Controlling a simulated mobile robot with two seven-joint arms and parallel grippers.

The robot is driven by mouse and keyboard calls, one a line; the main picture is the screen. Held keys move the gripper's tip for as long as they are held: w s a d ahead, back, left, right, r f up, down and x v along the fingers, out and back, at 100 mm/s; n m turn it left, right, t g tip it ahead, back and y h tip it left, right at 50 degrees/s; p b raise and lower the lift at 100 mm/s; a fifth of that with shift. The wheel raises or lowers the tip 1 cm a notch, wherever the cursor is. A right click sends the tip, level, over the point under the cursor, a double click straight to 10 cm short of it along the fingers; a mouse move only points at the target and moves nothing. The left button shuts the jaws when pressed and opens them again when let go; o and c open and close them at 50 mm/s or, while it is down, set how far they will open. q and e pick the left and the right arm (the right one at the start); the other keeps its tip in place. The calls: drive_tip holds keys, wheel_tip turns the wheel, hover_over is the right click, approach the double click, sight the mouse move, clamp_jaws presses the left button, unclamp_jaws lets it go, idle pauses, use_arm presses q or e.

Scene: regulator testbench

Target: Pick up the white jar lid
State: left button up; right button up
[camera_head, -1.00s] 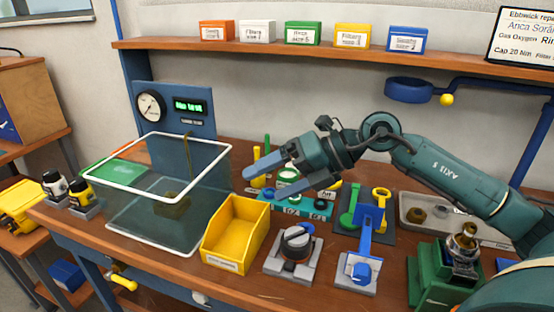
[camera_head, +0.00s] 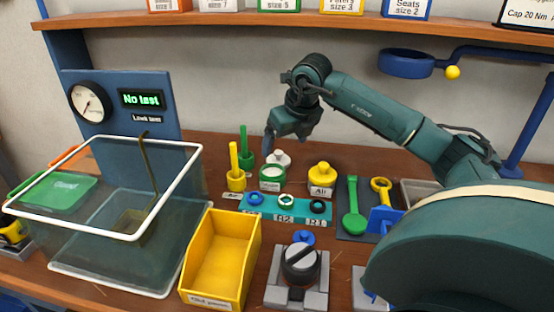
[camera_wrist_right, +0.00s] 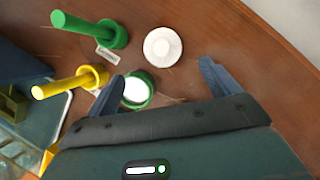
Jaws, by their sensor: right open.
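The white jar lid (camera_head: 279,158), round with a small knob, lies on the bench just behind the open green-rimmed jar (camera_head: 271,179). In the right wrist view the lid (camera_wrist_right: 162,47) lies knob up, a little beyond the fingertips and between their lines. The jar (camera_wrist_right: 137,90) shows there with a white inside, near the left finger. My right gripper (camera_head: 286,135) is open and empty, pointing down above the lid; its fingers (camera_wrist_right: 162,72) are apart from it. My left gripper is in neither view.
A green post (camera_head: 244,150) and a yellow post (camera_head: 235,172) stand left of the lid. A yellow-lidded jar (camera_head: 321,179) stands right. A teal rack (camera_head: 265,209) with rings is in front. A clear tank (camera_head: 150,240) and yellow bin (camera_head: 222,255) are further left.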

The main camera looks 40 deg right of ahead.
sight(282, 153)
drive_tip(key=x, duration=0.6)
drive_tip(key=shift+w+d+f, duration=0.15)
drive_tip(key=shift+w+d, duration=0.2)
drive_tip(key=c, duration=1)
